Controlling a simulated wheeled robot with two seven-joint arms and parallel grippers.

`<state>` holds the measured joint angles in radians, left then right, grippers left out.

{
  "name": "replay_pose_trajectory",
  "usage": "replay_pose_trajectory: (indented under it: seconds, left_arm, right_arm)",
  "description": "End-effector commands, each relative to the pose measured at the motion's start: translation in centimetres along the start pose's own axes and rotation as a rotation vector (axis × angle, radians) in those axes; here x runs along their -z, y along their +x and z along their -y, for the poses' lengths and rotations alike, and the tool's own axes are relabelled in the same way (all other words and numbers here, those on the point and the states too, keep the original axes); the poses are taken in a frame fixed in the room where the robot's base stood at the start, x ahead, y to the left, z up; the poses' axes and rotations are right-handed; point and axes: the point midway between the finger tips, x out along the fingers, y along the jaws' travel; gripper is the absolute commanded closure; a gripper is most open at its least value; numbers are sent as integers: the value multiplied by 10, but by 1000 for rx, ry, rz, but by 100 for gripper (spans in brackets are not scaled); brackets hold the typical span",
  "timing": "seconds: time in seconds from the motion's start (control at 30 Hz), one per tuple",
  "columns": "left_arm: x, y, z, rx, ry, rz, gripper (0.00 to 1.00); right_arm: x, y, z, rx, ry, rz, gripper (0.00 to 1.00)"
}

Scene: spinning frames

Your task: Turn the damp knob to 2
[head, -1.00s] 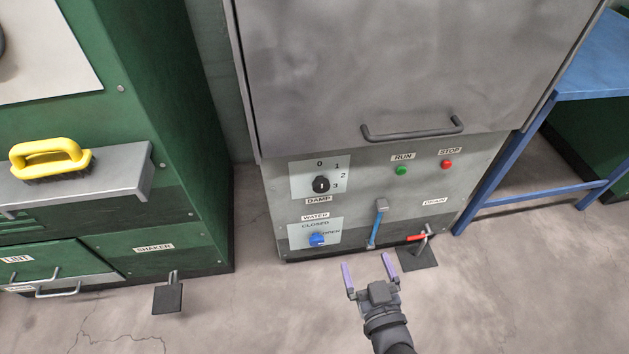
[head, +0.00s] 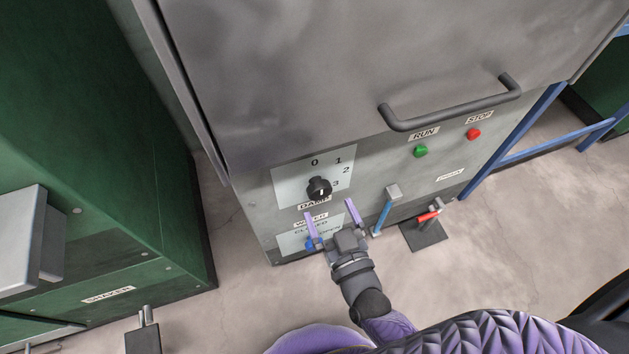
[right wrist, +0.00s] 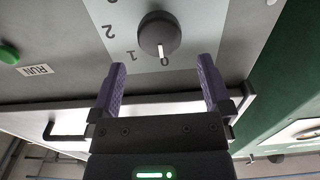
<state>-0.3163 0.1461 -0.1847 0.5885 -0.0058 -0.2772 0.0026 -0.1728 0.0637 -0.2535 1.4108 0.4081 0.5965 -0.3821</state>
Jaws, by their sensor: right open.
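The damp knob (head: 319,188) is a round black knob on a pale plate (head: 290,185) marked 0, 1, 2 and 3, low on the grey machine's front. In the right wrist view, the knob (right wrist: 158,33) appears upside down, its white pointer line aimed at the 0. My right gripper (head: 330,209) is open, with purple fingers just below the knob in the head view. In the right wrist view, the gripper (right wrist: 160,78) has nothing between its fingers, and the knob lies beyond the fingertips, roughly centred between them. My left gripper is not in view.
The blue water knob (head: 310,244) is partly hidden by my right gripper. To the right are a blue lever (head: 382,217), a red-handled drain lever (head: 428,216), the green run button (head: 420,151) and the red stop button (head: 473,134). The machine's bar handle (head: 450,108) juts out above.

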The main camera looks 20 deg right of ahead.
Motion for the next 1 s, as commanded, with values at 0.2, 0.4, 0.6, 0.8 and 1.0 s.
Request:
replay_pose_trajectory:
  seconds: [0.2,0.4,0.6,0.8,1.0]
  left_arm:
    - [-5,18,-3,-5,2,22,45]
    - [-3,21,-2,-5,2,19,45]
    - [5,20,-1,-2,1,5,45]
    - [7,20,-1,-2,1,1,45]
    - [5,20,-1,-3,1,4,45]
  right_arm:
    - [-4,46,0,-1,2,0,0]
    - [-1,60,0,1,0,2,0]
    - [0,60,0,1,0,2,4]
    - [-1,59,0,1,0,2,47]
    - [-1,59,0,1,0,2,89]
